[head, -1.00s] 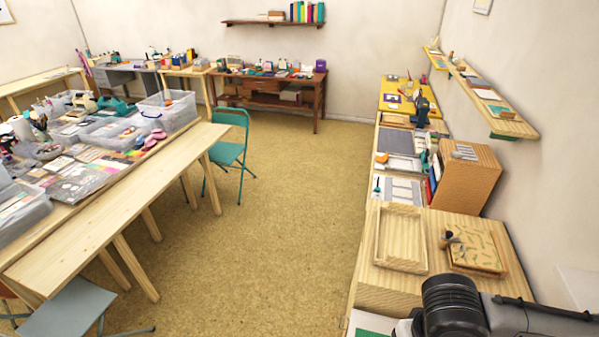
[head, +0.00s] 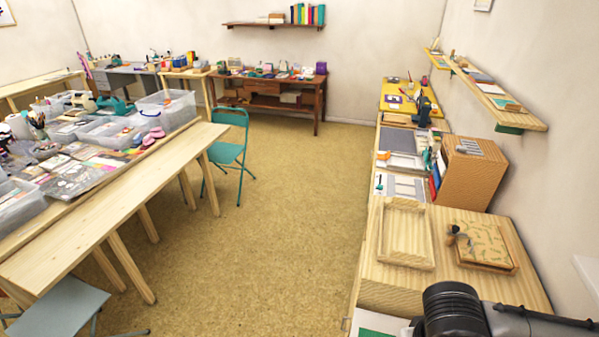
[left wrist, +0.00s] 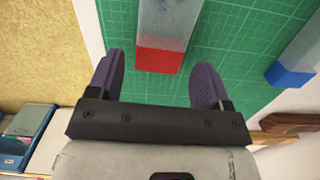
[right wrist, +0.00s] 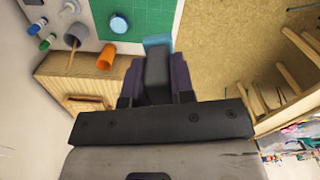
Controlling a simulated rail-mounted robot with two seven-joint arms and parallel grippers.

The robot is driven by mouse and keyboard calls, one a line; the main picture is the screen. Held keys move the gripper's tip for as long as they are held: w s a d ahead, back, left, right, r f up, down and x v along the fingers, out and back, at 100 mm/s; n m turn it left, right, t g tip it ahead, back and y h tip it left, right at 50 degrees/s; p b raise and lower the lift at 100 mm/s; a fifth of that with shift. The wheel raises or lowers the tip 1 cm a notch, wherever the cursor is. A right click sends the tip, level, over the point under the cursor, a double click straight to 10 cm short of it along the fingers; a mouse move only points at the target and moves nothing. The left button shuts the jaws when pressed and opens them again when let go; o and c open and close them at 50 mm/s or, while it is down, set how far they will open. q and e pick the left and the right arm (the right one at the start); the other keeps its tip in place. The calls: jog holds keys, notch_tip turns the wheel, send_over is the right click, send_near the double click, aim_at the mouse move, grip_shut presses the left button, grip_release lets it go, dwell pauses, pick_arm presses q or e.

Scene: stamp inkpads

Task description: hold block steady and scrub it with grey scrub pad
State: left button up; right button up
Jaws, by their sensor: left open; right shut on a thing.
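In the left wrist view, a clear-grey block with a red end (left wrist: 160,58) lies over a green cutting mat (left wrist: 222,40). My left gripper (left wrist: 160,62) is open, with its two purple fingers on either side of the red end and a gap at each side. Whether the fingers are down at the block's height is hard to tell. In the right wrist view, my right gripper (right wrist: 157,66) is shut on a dark grey pad (right wrist: 157,78). A light blue piece (right wrist: 158,42) shows just beyond the pad; I cannot tell if they are joined. Neither gripper shows in the head view.
An orange cup (right wrist: 107,56), a blue round item (right wrist: 119,22) and several small coloured-end pieces are near the mat. A shallow wooden tray (head: 407,262) stands on the right-hand counter.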

pick_arm(q)
jog(key=shift+w+f+b, duration=0.1)
jog(key=shift+f+b, duration=0.65)
jog(key=shift+f, duration=0.6)
pick_arm(e)
jog(key=shift+f, duration=1.1)
pick_arm(q)
jog(key=c, duration=0.8)
jog(key=shift+o, duration=0.2)
